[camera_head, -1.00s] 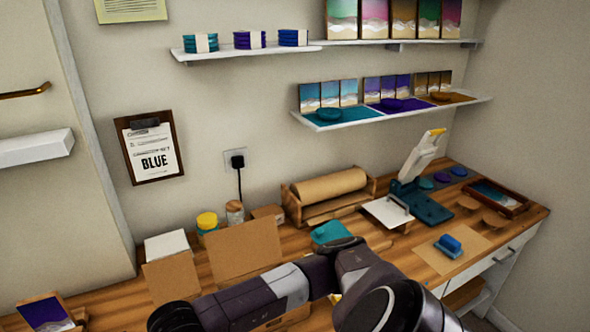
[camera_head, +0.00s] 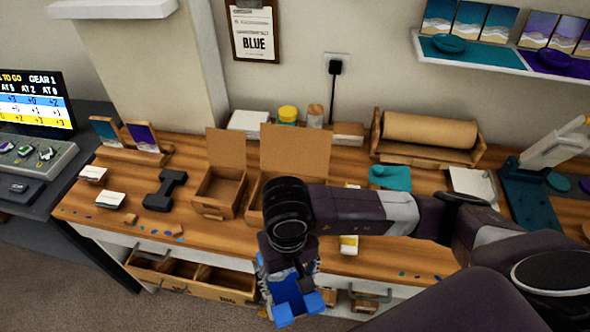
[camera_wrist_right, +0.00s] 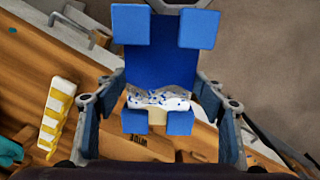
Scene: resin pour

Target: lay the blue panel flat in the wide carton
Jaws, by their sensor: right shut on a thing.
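The blue panel (camera_head: 286,291) is in my right gripper (camera_head: 298,304), in front of the bench's front edge. In the right wrist view the panel (camera_wrist_right: 157,62) shows a plain blue part and a white, blue-speckled band, and the blue pads of my right gripper (camera_wrist_right: 165,75) are shut on it. The wide carton (camera_head: 296,152) stands open on the bench behind the gripper, its tall flap raised. My wrist and forearm hide much of its inside. A narrower open carton (camera_head: 222,180) stands left of it. My left gripper is not in view.
A rack (camera_head: 128,155) with two small panels, a dark dumbbell-shaped tool (camera_head: 165,190) and white stacks (camera_head: 110,200) are at the left. A paper roll (camera_head: 430,130) stands at the back. An open drawer (camera_head: 190,284) juts out below the bench. A yellow-and-white object (camera_wrist_right: 56,115) lies on the bench.

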